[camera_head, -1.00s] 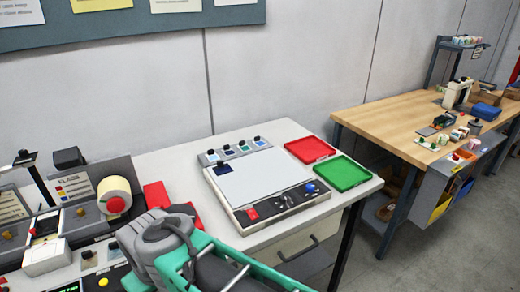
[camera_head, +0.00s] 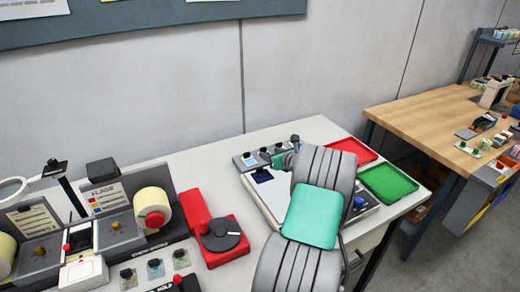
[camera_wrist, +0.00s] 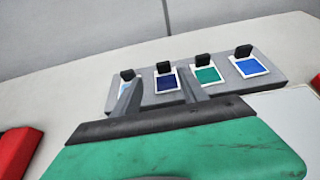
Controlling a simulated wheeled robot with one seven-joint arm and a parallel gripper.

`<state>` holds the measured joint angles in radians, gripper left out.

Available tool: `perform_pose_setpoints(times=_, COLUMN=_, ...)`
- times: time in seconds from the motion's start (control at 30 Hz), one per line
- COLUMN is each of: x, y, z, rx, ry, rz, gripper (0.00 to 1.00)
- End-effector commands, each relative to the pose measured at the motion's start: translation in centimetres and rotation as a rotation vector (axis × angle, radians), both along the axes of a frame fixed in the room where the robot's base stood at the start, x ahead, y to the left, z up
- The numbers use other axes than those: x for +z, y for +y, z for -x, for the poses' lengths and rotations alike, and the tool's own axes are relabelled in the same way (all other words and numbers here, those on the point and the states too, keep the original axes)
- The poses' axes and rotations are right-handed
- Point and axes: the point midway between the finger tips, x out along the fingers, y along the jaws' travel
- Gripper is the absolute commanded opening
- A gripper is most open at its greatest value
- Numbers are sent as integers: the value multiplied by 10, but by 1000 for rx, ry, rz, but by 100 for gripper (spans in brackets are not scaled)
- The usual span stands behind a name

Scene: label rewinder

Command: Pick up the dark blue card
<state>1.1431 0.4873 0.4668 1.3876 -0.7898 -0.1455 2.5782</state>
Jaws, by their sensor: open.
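The dark blue card (camera_wrist: 166,83) sits second from the left in a grey rack (camera_wrist: 110,100), under a black knob. A light blue card (camera_wrist: 125,88) is to its left and is partly hidden by a finger. A green card (camera_wrist: 208,76) and a brighter blue card (camera_wrist: 250,67) are to its right. My gripper (camera_wrist: 158,86) is open and empty, and its two grey fingers appear on either side of the dark blue card in the wrist view. I cannot tell the remaining gap. In the head view my arm covers part of the rack (camera_head: 243,164).
The rack stands behind a white-topped device (camera_head: 262,200) with a dark blue square at its corner. A red tray (camera_head: 352,150) and a green tray (camera_head: 388,183) lie to the right. A red unit with a black disc (camera_head: 221,236) and a label roll (camera_head: 153,206) stand left.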

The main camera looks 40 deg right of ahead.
Motion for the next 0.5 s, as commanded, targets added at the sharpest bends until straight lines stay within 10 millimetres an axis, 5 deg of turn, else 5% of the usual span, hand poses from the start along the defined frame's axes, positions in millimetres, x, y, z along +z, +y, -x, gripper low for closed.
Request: perform_pose_setpoints(times=0.5, x=-26, y=-27, z=-58, rx=-13, ry=1, rz=0, gripper=51)
